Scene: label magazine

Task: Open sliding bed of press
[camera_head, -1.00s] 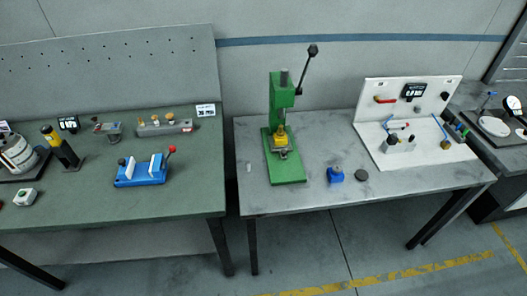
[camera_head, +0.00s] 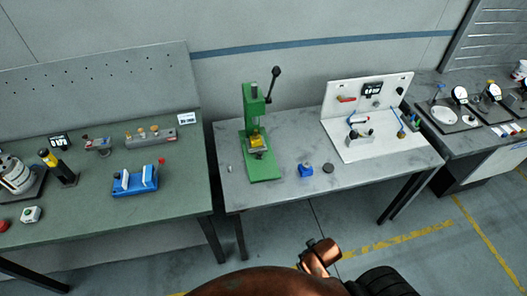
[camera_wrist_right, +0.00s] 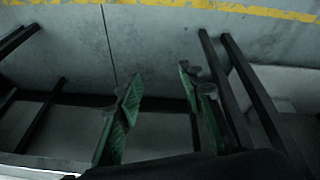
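The green press (camera_head: 252,112) stands upright on the grey middle table, with its black-knobbed lever (camera_head: 273,80) pointing up and right. A yellow block (camera_head: 257,141), which looks like the sliding bed, sits low in the press above the green base (camera_head: 263,171). I cannot tell how far it is slid out. My right gripper shows in the right wrist view (camera_wrist_right: 162,82), its green-padded fingers spread apart with nothing between them. It faces the floor and table legs, away from the press. My left gripper is in no view.
The grey table (camera_head: 290,195) also holds a blue block (camera_head: 306,170), a dark disc (camera_head: 328,168) and a white panel station (camera_head: 365,150). The green bench (camera_head: 100,215) at left holds a blue vise (camera_head: 135,181). My copper-coloured arm is at the bottom, in front of the table.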

